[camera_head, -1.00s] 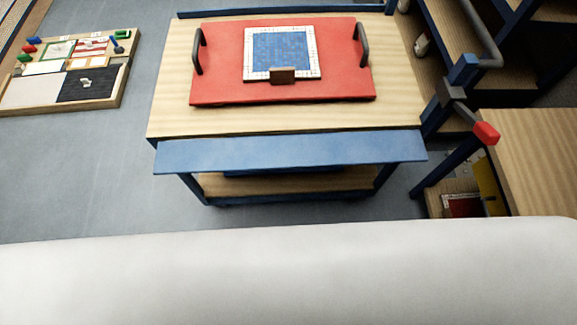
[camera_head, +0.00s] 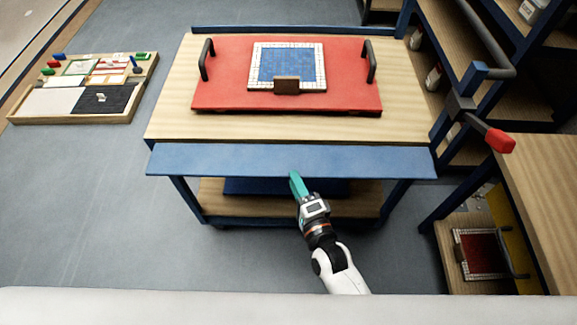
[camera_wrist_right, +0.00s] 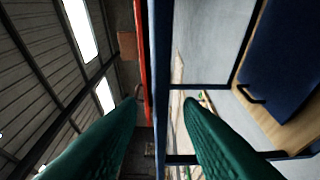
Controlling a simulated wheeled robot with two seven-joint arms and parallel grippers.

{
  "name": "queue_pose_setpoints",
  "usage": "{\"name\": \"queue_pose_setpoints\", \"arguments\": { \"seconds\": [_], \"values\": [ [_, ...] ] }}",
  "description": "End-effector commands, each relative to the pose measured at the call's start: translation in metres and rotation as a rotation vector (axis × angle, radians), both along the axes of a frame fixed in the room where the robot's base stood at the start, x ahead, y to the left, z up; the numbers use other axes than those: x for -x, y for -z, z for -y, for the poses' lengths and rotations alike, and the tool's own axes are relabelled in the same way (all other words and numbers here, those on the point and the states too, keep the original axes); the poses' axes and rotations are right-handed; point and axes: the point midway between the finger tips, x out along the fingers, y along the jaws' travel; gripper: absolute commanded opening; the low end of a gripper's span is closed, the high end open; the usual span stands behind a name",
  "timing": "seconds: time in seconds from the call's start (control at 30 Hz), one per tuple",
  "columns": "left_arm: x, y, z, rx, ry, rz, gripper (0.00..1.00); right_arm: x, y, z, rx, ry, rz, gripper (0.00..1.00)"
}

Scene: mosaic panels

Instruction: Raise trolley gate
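The trolley (camera_head: 165,115) has a wooden top. Its gate is a long blue panel (camera_head: 220,161) along the near edge, below the level of the red tray. My right gripper (camera_head: 295,183) is at the panel's near lower edge, around its middle. In the right wrist view, its green fingers (camera_wrist_right: 160,118) are spread apart, with the blue panel (camera_wrist_right: 160,60) seen edge-on between them. I cannot tell whether they touch it. My left gripper is not in view.
A red tray (camera_head: 215,85) with dark handles bears a blue-and-white mosaic panel (camera_head: 287,65) and a small brown block (camera_head: 286,85). A blue tray (camera_wrist_right: 282,65) lies on the lower shelf. A rack with a red-tipped lever (camera_head: 500,141) stands right.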

Motion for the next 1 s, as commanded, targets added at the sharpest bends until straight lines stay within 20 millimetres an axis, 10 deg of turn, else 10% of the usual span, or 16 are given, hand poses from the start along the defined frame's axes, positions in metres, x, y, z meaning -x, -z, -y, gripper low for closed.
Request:
{"name": "queue_pose_setpoints", "arguments": {
  "seconds": [0.3,0.7,1.0],
  "values": [
    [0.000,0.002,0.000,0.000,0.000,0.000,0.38,-0.046,0.001,-0.018,0.001,0.001,0.000,0.33],
    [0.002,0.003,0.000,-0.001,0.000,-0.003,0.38,-0.053,0.001,-0.021,0.002,0.001,-0.001,0.33],
    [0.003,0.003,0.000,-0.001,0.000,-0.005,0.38,-0.052,0.001,-0.021,0.003,0.000,-0.001,0.00]
  ]
}}
